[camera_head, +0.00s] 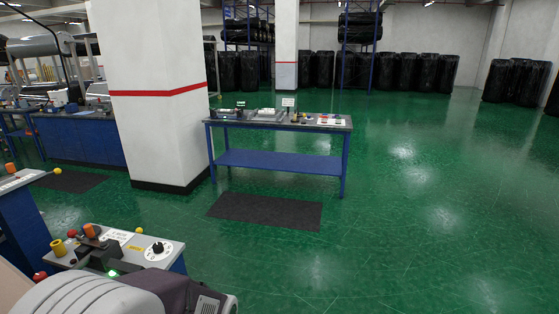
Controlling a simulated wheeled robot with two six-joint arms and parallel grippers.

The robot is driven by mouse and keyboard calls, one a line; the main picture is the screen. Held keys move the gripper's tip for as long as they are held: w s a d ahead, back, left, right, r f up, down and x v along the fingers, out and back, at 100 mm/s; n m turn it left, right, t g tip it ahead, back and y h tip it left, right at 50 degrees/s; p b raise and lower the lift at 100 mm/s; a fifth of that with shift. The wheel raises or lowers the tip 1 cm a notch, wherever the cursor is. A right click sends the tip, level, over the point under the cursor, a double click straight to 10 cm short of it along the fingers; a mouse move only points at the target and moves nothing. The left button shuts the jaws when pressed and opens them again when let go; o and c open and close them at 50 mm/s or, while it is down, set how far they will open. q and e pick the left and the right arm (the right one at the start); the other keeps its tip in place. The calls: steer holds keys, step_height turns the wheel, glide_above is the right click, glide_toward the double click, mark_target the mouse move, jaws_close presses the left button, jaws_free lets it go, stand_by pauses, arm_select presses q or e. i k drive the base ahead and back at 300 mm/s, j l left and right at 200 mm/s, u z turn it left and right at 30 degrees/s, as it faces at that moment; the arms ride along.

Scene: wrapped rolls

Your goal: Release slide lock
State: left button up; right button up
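A control panel (138,243) with a pale top stands at the lower left. An orange knob (91,230) rises from its left part. My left gripper (95,243), black, is low over the panel at the orange knob. Its fingers are small and partly hidden, so I cannot tell whether they touch or grip the knob. No part labelled as a slide lock can be made out. My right gripper is not in view.
The panel also has a black dial (158,248) and a yellow knob (58,247). A white pillar (150,90) stands behind. A blue workbench (280,160) and a dark mat (265,211) lie beyond. Green floor (430,230) is open to the right.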

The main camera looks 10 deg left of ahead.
mark_target(58, 171)
steer(key=i+u, duration=0.15)
steer(key=i, duration=0.45)
steer(key=i+l+u, duration=0.1)
steer(key=i, duration=0.5)
steer(key=i+l+u, duration=0.15)
steer(key=i, duration=0.45)
steer(key=i+u, duration=0.3)
steer(key=u, duration=0.2)
steer(key=i+l+u, duration=0.25)
steer(key=u, duration=0.2)
steer(key=i+l+u, duration=0.25)
steer(key=u, duration=0.25)
steer(key=i+l+u, duration=0.25)
steer(key=l+u, duration=0.25)
steer(key=i+l+u, duration=0.15)
steer(key=l+u, duration=0.15)
steer(key=u, duration=0.15)
steer(key=i+l+u, duration=0.15)
steer(key=l+u, duration=0.2)
steer(key=l, duration=0.2)
steer(key=l+u, duration=0.35)
steer(key=l, duration=0.2)
steer(key=i+l, duration=0.05)
